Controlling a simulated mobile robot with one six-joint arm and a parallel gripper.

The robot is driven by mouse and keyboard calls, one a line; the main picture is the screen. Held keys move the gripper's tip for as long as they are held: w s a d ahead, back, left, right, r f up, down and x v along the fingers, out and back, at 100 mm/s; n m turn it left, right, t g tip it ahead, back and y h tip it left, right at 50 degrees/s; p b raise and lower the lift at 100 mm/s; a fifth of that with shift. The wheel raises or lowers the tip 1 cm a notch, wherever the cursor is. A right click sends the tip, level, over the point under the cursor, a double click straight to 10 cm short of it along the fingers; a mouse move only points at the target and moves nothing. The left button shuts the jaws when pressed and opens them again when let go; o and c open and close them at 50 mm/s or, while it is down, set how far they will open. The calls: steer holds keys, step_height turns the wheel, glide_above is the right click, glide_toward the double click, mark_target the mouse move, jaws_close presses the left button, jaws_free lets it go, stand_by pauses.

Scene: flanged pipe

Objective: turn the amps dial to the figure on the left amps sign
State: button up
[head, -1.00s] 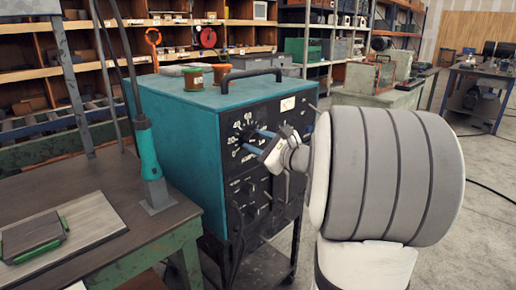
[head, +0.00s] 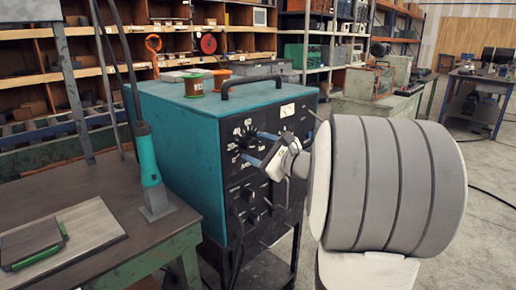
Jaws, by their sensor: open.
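The amps dial (head: 246,139) is on the upper left of the black front panel of the teal welding machine (head: 178,150). White figures ring it. My gripper (head: 252,147) is at the dial, coming from the right, with its two blue fingers apart. The upper finger lies over the dial's right side and the lower one is near its lower edge. I cannot tell whether they touch the knob. The fingers partly cover the dial, so its pointer is not readable. I cannot make out an amps sign in this view.
Lower on the panel is another knob (head: 249,195). Two spools and a black handle (head: 252,86) are on the machine's top. A workbench (head: 110,205) with a teal torch (head: 149,160) stands close on the left. Open floor lies to the right.

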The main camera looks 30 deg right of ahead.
steer(key=v, duration=0.7)
steer(key=shift+s+p, duration=0.2)
steer(key=shift+p, duration=0.1)
steer(key=s+a+n+g+y+p, duration=0.1)
steer(key=s+a+n+g+p, duration=0.25)
steer(key=a, duration=0.25)
steer(key=s+a+f+n+g+p, duration=0.1)
steer(key=s+a+n+g+p, duration=0.1)
steer(key=a+n+g, duration=0.35)
steer(key=s+a+n+g+y+p, duration=0.1)
steer(key=s+a+n+g+p, duration=0.15)
steer(key=a, duration=0.45)
steer(key=s+r+n+g+h+p, duration=0.2)
steer(key=s+n+h+p, duration=0.6)
steer(key=n, duration=0.5)
steer(key=shift+s+r+g+p, duration=0.2)
steer(key=shift+s+g+p, duration=0.25)
steer(key=shift+s+p, duration=0.85)
steer(key=shift+s+n+b, duration=0.25)
steer(key=shift+b, duration=0.05)
